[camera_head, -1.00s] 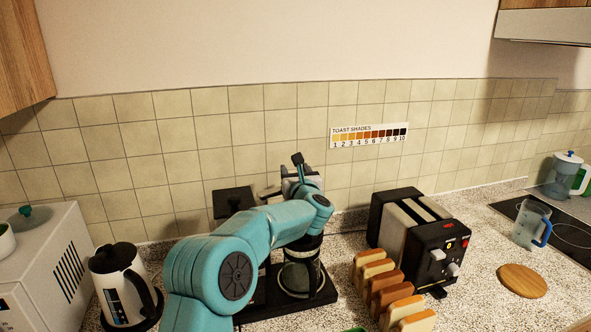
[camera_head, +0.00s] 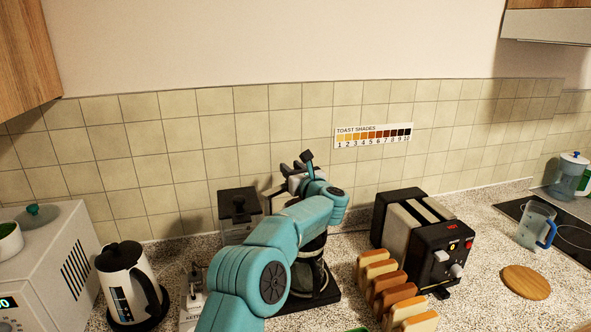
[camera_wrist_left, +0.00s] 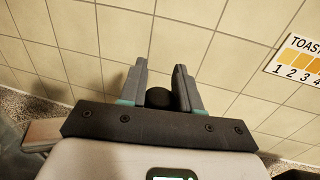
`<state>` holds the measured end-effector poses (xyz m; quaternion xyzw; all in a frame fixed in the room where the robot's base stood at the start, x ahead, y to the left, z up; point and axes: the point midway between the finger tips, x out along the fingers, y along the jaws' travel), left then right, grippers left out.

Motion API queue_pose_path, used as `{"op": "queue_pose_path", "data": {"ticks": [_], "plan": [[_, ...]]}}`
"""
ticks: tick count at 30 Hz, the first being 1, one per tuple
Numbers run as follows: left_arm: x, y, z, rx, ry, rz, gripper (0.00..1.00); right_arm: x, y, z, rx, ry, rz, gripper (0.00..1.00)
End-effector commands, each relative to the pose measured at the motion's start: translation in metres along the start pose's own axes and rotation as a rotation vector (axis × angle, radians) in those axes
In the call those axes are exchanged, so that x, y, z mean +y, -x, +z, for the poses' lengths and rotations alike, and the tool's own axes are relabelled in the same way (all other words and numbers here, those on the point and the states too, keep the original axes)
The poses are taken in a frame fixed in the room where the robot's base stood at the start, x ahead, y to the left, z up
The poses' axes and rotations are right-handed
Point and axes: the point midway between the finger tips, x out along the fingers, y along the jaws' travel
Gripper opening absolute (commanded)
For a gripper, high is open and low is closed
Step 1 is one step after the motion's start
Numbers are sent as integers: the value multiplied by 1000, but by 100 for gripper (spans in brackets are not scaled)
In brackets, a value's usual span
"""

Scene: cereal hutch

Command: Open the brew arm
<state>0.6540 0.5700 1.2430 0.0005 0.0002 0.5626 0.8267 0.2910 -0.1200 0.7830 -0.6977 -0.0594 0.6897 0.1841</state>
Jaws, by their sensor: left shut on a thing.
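The coffee maker stands on the counter in the head view, partly hidden by my left arm. Its dark, lidded rear part (camera_head: 238,203) shows left of the arm, and its glass carafe (camera_head: 303,272) on a black base shows below it. My left gripper (camera_head: 298,167) is above the machine, fingers raised toward the tiled wall. In the left wrist view, a dark rounded knob (camera_wrist_left: 158,97) sits between the two grey fingers (camera_wrist_left: 160,82), which are shut on it. It looks like the brew arm's end, but most of the brew arm is hidden. My right gripper is not in view.
A black toaster (camera_head: 425,240) and a row of bread slices (camera_head: 390,290) stand close on the right. A kettle (camera_head: 128,285) and a white microwave (camera_head: 45,255) are on the left. The tiled wall (camera_head: 150,165) is close behind.

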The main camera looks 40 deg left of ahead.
Motion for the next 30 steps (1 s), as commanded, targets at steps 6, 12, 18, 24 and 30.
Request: {"op": "queue_pose_path", "data": {"ticks": [6,12,18,24,30], "plan": [[0,0,0,0,2,-1,0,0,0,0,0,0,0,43],[0,0,0,0,2,-1,54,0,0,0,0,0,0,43],[0,1,0,0,1,-2,54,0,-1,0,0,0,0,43],[-1,26,-5,0,1,-6,54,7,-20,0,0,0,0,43],[-1,79,-6,-1,3,-7,54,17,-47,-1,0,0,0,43]]}}
